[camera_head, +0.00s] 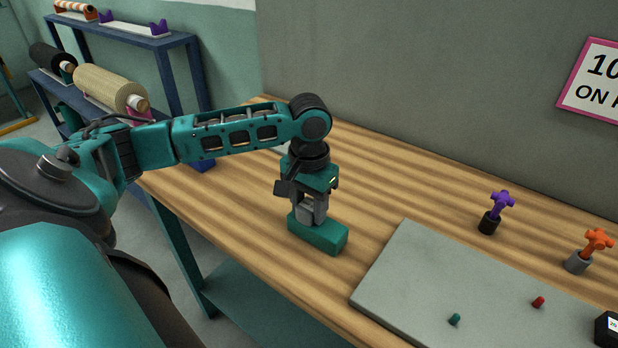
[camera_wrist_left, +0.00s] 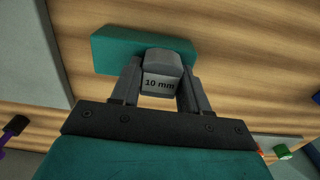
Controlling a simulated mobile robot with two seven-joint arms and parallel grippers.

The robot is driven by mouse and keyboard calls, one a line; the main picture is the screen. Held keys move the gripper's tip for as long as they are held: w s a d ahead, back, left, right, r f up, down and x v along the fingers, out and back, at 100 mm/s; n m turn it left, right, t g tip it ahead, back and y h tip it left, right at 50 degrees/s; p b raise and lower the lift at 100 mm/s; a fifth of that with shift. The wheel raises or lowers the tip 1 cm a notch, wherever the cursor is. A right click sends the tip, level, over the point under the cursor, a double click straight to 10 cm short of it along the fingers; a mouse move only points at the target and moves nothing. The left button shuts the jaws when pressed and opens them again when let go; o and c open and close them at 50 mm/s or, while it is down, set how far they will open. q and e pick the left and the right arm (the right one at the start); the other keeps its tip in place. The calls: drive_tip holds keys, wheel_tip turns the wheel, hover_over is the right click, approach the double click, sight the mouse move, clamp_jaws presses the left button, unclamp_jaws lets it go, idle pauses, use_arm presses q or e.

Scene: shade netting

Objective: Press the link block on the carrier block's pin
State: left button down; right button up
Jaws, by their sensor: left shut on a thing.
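A teal block (camera_head: 322,236) lies on the wooden table, left of the grey board; it also shows in the left wrist view (camera_wrist_left: 115,50). My left gripper (camera_head: 311,212) points down above it, shut on a grey block (camera_wrist_left: 160,76) marked "10 mm". The grey block sits between the two fingers, over the middle of the teal block. I cannot tell whether the grey block touches the teal one or is part of it. No pin shows on the teal block; the grey block and fingers cover its middle. My right gripper is not in view.
The grey board (camera_head: 410,292) carries a small teal peg (camera_head: 455,319) and a red peg (camera_head: 538,302). A purple-topped piece (camera_head: 501,202) and an orange-topped piece (camera_head: 597,242) stand behind it. A black box (camera_head: 607,330) is at right. The table behind my gripper is clear.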

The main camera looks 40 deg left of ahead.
sight(309, 205)
use_arm(q)
drive_tip(key=shift+f, duration=0.1)
drive_tip(key=shift+c, duration=2.4)
unclamp_jaws()
wheel_tip(309, 205, up, 13)
